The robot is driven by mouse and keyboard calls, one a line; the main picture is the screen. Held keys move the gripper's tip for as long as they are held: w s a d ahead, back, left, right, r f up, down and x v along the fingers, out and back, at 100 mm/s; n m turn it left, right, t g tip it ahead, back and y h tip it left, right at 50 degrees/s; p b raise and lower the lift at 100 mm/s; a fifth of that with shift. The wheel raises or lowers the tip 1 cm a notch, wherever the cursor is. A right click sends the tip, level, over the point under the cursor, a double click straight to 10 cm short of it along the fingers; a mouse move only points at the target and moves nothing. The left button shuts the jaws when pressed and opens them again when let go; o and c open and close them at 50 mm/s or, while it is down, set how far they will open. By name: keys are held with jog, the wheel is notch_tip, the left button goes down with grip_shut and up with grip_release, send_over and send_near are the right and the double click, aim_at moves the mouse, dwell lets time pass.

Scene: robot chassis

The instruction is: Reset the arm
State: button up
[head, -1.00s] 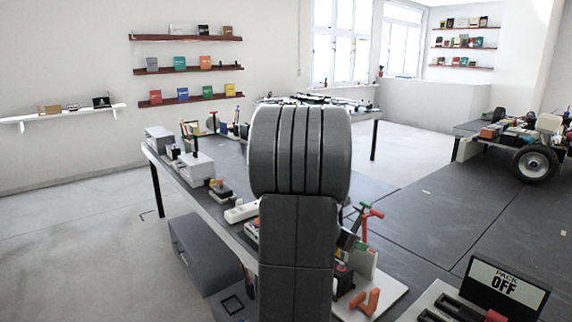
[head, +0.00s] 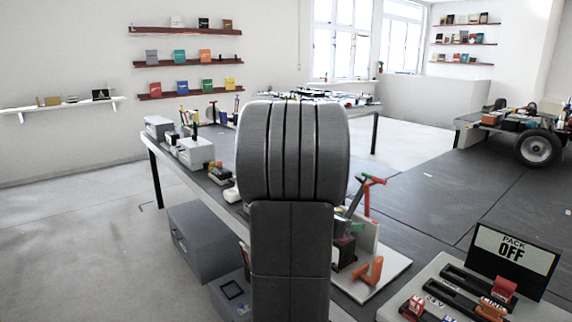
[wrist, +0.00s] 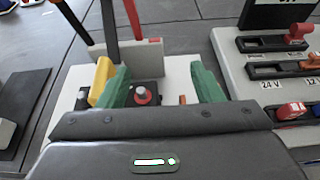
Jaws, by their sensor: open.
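A small red and grey knob (wrist: 145,94) on a white board (wrist: 176,76) shows beyond the gap between the fingers. A yellow block (wrist: 102,80) appears close beside the left finger; I cannot tell whether they touch.
A switch panel (wrist: 262,74) stands to the right, with a "PACK OFF" sign (head: 511,250) behind it. An orange bracket (head: 368,271) and red-handled tool (head: 372,182) are right of my arm. A long bench (head: 219,186) runs behind. Open floor lies left.

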jog(key=shift+s+a+f+t+h+b, duration=0.2)
jog(key=shift+f+b, duration=0.3)
jog(key=shift+b, duration=0.45)
jog(key=shift+a+f+t+h+b, duration=0.1)
jog(key=shift+f+t+h+b, duration=0.15)
jog(key=shift+f+b, duration=0.45)
jog(key=shift+r, duration=0.25)
jog(key=shift+s+r, duration=0.1)
